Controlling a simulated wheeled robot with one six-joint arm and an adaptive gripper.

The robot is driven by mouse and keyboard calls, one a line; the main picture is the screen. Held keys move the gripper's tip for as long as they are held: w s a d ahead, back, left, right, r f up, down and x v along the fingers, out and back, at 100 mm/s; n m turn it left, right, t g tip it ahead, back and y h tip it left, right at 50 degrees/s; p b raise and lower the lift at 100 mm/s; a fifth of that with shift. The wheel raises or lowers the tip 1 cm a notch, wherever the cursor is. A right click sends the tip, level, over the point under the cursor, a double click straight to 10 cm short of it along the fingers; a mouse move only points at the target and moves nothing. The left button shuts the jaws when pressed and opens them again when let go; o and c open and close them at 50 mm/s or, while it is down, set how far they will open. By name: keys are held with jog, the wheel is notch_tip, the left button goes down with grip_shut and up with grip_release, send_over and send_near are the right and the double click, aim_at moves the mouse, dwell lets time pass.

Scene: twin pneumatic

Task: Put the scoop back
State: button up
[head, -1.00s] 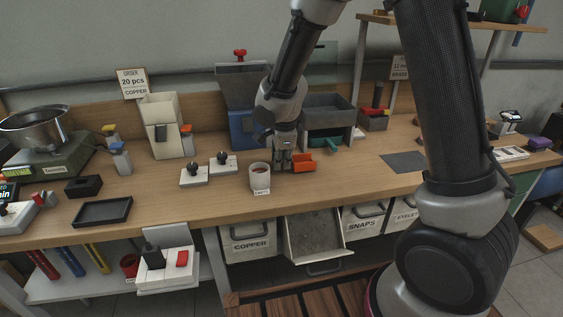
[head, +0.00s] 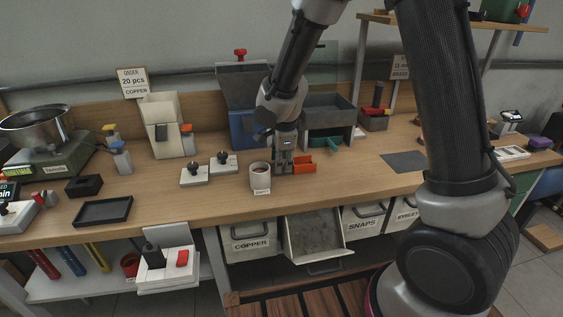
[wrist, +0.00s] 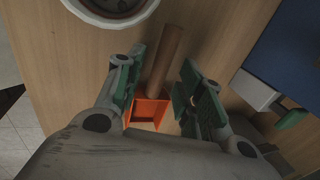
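The scoop has an orange bin-shaped head (head: 304,165) and lies on the bench top, right beside my gripper (head: 283,166) in the head view. In the wrist view, its brown handle (wrist: 165,62) runs between the two green-padded fingers of my gripper (wrist: 163,85), and the orange head (wrist: 147,110) shows below, nearer the palm. The fingers are spread, with gaps visible on both sides of the handle. My gripper hides the handle in the head view.
A white cup (head: 260,177) stands close left of my gripper. Two white blocks with black knobs (head: 194,175) are further left. A grey hopper tray (head: 328,112) and a green scoop-like piece (head: 324,144) are behind. An open drawer (head: 314,237) hangs below the bench edge.

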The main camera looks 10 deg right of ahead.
jog(key=v, duration=1.1)
jog(key=s+d+r+n, duration=0.7)
jog(key=s+d+r, duration=0.1)
jog(key=d, duration=0.5)
jog(key=s+d+n, duration=0.2)
jog(key=s+n, duration=0.1)
jog(key=s, duration=0.2)
jog(key=s+d+r+n, duration=0.1)
jog(key=s+d+n, duration=0.2)
jog(key=s+n, duration=0.1)
jog(key=s+d+r+n+t, duration=0.1)
jog(key=s+d+n, duration=0.2)
jog(key=s, duration=0.4)
jog(key=shift+r+n, duration=0.25)
jog(key=shift+n, duration=0.35)
jog(key=shift+s, duration=0.1)
